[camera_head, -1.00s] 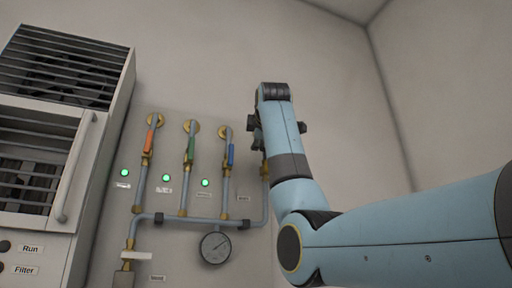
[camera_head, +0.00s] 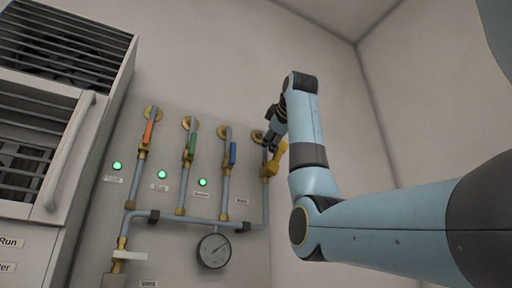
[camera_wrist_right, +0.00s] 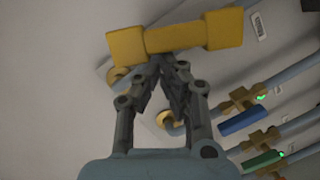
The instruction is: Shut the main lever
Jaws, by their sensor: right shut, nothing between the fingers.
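A yellow handle (camera_head: 275,160) sits on the rightmost pipe of the wall panel and tilts up and to the right, off the pipe's line. In the right wrist view the yellow handle (camera_wrist_right: 175,38) spans the top. My right gripper (camera_head: 270,141) is shut and empty beside it. In that wrist view its fingertips (camera_wrist_right: 170,62) meet just below the handle's middle; I cannot tell whether they touch. A white lever (camera_head: 129,255) lies level across the lower left pipe. My left gripper is not in view.
Orange (camera_head: 148,132), green (camera_head: 192,144) and blue (camera_head: 232,153) levers lie along their pipes, with green lights lit beside them. A gauge (camera_head: 214,250) hangs below. A slatted cabinet (camera_head: 60,130) stands at left. The wall right of the panel is bare.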

